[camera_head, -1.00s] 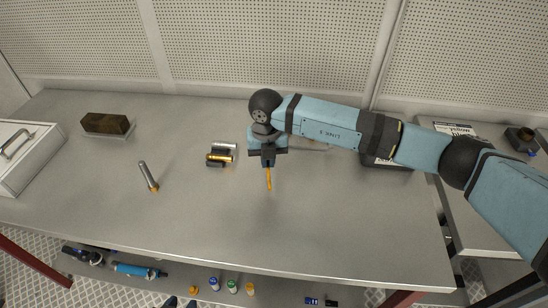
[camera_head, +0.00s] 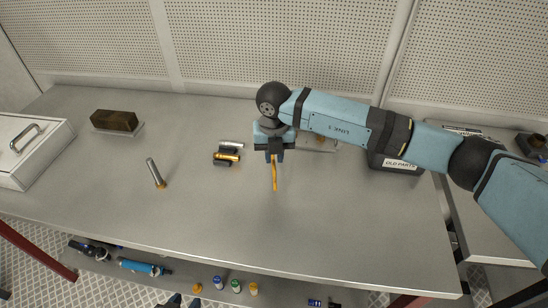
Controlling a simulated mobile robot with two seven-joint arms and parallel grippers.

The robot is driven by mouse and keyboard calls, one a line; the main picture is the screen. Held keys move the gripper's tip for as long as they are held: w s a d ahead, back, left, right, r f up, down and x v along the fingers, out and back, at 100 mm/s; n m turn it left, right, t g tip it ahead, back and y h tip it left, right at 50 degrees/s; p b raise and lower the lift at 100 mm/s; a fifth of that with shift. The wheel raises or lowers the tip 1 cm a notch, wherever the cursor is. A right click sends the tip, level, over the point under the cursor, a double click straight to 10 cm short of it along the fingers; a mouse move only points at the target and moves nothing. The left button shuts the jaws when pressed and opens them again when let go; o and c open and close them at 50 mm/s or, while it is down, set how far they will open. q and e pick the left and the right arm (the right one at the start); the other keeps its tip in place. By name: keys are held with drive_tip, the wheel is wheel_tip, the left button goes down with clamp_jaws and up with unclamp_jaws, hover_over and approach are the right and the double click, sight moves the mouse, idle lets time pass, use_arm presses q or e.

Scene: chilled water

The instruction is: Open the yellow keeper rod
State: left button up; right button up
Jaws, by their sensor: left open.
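The yellow keeper rod (camera_head: 275,178) is a thin yellow bar at the middle of the table, just below my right gripper (camera_head: 275,158). My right arm comes in from the right, and the gripper points down over the rod's upper end. The jaws hide that end, so I cannot tell whether they grip it. At the bottom edge, small dark and blue tips that look like my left gripper (camera_head: 183,301) just show, apart and far from the rod.
Several small cylinders (camera_head: 228,156) lie left of my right gripper. A brown block (camera_head: 115,121) and a white case (camera_head: 30,150) are at the left. A dark "old parts" bin (camera_head: 398,168) is under my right arm. The table front is clear.

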wheel_tip(320, 180, up, 12)
drive_tip(key=shift+b, duration=0.4)
drive_tip(key=shift+s, duration=0.1)
